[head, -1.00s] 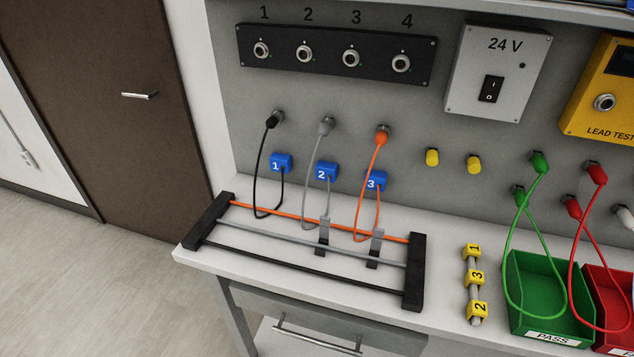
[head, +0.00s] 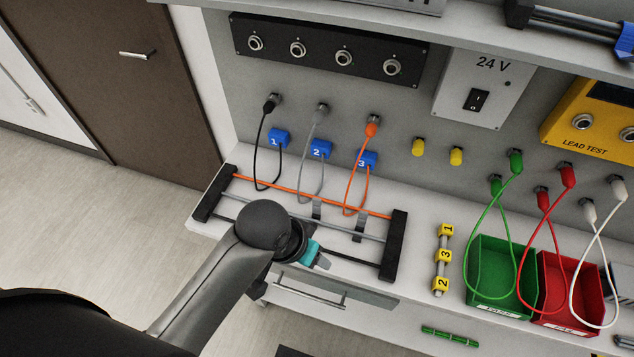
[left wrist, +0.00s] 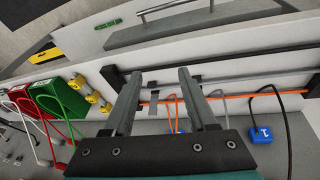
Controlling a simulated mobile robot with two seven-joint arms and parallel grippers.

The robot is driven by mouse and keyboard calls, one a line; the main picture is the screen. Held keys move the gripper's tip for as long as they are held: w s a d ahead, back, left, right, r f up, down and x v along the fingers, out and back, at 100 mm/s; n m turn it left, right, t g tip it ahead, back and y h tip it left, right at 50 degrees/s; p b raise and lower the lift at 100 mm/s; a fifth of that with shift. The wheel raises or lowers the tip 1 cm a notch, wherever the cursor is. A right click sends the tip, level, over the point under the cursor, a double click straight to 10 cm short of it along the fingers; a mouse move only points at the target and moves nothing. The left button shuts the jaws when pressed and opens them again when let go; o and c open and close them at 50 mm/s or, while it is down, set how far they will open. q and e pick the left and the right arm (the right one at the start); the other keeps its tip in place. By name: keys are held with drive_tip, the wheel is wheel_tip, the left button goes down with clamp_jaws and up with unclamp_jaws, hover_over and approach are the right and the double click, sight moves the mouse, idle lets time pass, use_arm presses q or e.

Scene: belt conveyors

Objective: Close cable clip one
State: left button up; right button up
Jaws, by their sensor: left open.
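A blue block marked 1 (head: 279,138) sits at the panel's foot, with a black cable (head: 261,160) looping to it from a socket above. It also shows at the right of the left wrist view (left wrist: 262,133). Blue blocks 2 (head: 320,148) and 3 (head: 368,160) are to its right. Two upright grey clips (head: 317,208) (head: 360,226) stand at the rack rods. Whether any clip is open or shut is too small to tell. My left gripper (left wrist: 160,74) is open and empty; in the head view (head: 321,262) it is at the rack's front, its fingers partly hidden.
The rack has black end blocks (head: 397,245) and orange, grey and black rods. To the right are yellow numbered tags (head: 443,258), a green bin (head: 477,270) and a red bin (head: 553,290) with hanging leads. A drawer handle (head: 310,292) is below the bench edge.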

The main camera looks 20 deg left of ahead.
use_arm(q)
drive_tip(key=w+d+r, duration=0.3)
drive_tip(key=w+r, duration=0.1)
drive_tip(key=n+g+y, duration=0.2)
drive_tip(key=g, duration=0.1)
approach(317, 199)
wheel_tip(317, 199, down, 9)
drive_tip(key=shift+d+f, duration=0.1)
idle(0.4)
clamp_jaws()
idle(0.4)
